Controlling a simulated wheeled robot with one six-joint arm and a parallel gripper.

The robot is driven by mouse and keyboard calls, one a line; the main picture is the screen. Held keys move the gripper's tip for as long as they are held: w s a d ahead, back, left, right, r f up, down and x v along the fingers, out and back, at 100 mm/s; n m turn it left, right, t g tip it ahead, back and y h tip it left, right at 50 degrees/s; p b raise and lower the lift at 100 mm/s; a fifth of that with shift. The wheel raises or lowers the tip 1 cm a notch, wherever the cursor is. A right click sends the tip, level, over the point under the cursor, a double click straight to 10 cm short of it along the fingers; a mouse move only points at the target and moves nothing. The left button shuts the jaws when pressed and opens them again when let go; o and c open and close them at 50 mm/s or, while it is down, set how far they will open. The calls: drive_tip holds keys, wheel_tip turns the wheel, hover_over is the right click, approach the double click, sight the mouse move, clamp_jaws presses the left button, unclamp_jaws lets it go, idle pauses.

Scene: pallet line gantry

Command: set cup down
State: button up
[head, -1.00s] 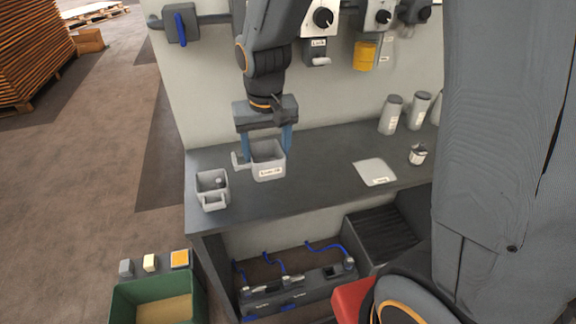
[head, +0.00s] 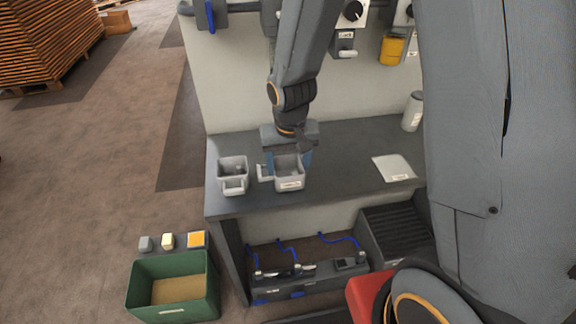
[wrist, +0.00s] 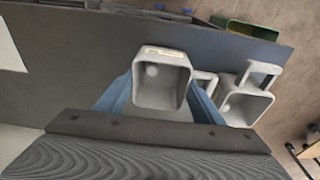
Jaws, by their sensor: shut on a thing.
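A grey square cup (head: 289,174) with a side handle and a white label on its front is between the blue fingers of my gripper (head: 288,160). In the wrist view the cup (wrist: 160,80) shows its open top, with a small round light spot inside, and my gripper (wrist: 160,98) is closed around its sides. The cup is upright over the dark bench (head: 335,195), at or very near its top; I cannot tell if it touches. A second grey cup (head: 233,177) stands upright just to the left, its handle toward the front. It also shows in the wrist view (wrist: 245,106).
A white labelled sheet or plate (head: 394,168) lies on the bench to the right. A grey canister (head: 413,111) stands at the back right. A green bin (head: 140,296) is on the floor at front left. The bench between cup and sheet is clear.

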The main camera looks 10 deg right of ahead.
drive_tip(key=shift+f, duration=0.15)
drive_tip(key=o, duration=1.2)
drive_tip(key=shift+c, duration=0.2)
wheel_tip(320, 180, up, 12)
drive_tip(key=s+b, duration=0.2)
drive_tip(key=s+d+f, duration=0.4)
drive_tip(key=s+d, duration=0.5)
drive_tip(key=shift+s+f+g, duration=0.2)
drive_tip(key=shift+f+g, duration=0.05)
drive_tip(key=shift+g, duration=0.15)
